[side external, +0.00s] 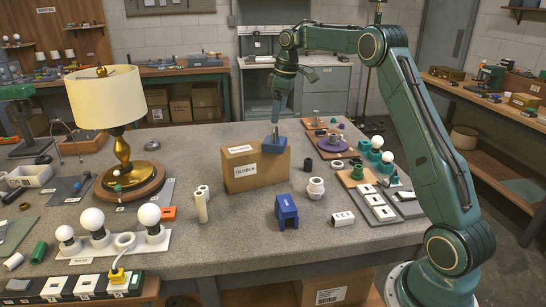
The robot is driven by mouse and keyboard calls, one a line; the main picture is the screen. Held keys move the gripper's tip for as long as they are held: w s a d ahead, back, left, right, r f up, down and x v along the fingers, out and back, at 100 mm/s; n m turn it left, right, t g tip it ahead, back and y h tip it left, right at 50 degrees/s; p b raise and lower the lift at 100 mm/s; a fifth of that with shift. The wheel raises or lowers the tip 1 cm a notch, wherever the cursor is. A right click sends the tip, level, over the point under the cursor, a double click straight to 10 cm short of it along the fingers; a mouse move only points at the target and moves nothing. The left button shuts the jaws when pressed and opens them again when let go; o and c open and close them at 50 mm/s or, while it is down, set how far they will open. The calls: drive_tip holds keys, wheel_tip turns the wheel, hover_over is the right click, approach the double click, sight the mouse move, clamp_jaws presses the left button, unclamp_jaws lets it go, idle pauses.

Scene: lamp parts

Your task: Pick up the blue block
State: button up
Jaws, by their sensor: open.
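One blue block (274,146) sits on top of the cardboard box (250,175) labelled GLOBES. My gripper is open. The fingers are small in this view, and I cannot tell whether they touch the block.
A brass lamp (121,155) with a cream shade stands at left. Bulbs (149,215) stand on a white rack at front left. White cylinders (201,205) and stacked white rings (316,189) stand near the box. Trays (379,207) with parts lie at right.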

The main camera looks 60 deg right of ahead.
sight(275, 128)
drive_tip(key=shift+w+a+f, duration=0.1)
drive_tip(key=shift+w+f, duration=0.1)
drive_tip(key=shift+f, duration=1.15)
drive_tip(key=shift+w+a+f, duration=0.1)
drive_tip(key=shift+w+f, duration=0.1)
drive_tip(key=shift+f, duration=1.15)
drive_tip(key=shift+f, duration=0.15)
drive_tip(key=shift+w+f, duration=0.25)
drive_tip(key=shift+f, duration=0.95)
drive_tip(key=shift+w+f, duration=0.2)
drive_tip(key=shift+f, duration=1)
drive_tip(key=shift+c, duration=0.4)
drive_tip(key=c, duration=1.8)
drive_tip(key=shift+w+r, duration=0.1)
drive_tip(key=shift+r, duration=0.1)
clamp_jaws()
drive_tip(key=shift+r, duration=0.15)
drive_tip(key=shift+r, duration=4.85)
